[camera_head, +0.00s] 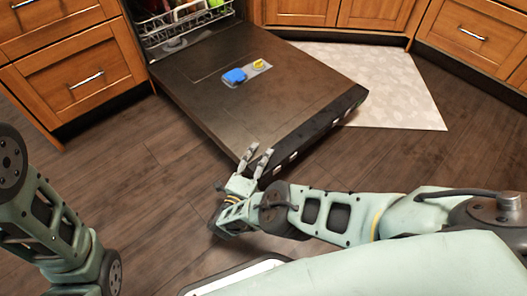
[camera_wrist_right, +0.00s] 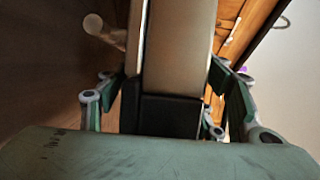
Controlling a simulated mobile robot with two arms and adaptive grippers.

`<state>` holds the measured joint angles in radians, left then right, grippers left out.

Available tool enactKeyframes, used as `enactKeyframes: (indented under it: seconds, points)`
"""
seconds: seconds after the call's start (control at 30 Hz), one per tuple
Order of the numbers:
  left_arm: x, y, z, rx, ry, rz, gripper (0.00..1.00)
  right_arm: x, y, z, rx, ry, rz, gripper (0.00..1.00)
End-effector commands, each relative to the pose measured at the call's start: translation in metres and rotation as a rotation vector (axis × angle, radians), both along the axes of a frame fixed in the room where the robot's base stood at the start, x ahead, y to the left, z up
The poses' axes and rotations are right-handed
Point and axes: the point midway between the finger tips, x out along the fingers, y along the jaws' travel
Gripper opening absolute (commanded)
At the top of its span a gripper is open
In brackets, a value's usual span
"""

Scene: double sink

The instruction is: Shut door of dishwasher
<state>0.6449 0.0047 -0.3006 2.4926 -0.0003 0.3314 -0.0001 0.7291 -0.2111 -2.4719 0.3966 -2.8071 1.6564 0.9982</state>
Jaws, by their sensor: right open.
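The dishwasher door (camera_head: 215,80) is folded down, low over the floor, its dark inner face up. A blue and yellow dispenser (camera_head: 243,73) is set in it. My right gripper (camera_head: 257,158) is open at the door's near left corner, by the black control edge (camera_head: 310,128). In the right wrist view the door (camera_wrist_right: 179,50) runs between the spread fingers of my right gripper (camera_wrist_right: 165,95); I cannot tell whether they touch it. My left arm shows at the left, but its gripper is out of view.
The lower rack (camera_head: 180,25) with dishes shows inside the dishwasher. Wooden cabinets (camera_head: 75,75) stand at left, back and right. A pale mat (camera_head: 385,85) lies right of the door. Dark wood floor (camera_head: 145,180) is clear left of the door.

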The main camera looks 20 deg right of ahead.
Motion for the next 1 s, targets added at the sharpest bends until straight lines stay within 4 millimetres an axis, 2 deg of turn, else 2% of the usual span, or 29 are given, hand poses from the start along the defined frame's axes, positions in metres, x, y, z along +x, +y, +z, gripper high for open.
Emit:
enactKeyframes:
  seconds: [0.23, 0.9, 1.0]
  points:
    - [0.0003, -0.0002, -0.0004, 0.001, 0.0, 0.0, 0.0, -0.0005, 0.0004, -0.0005, 0.001, 0.001, 0.001, 0.62]
    - [-0.0012, 0.0004, -0.0004, 0.0, -0.002, 0.0, 0.0, -0.0004, 0.0002, -0.0004, 0.001, 0.001, 0.0, 0.03]
    - [-0.0012, 0.0004, -0.0004, 0.0, -0.002, 0.001, 0.0, -0.0004, 0.0002, -0.0004, 0.001, 0.001, 0.0, 0.0]
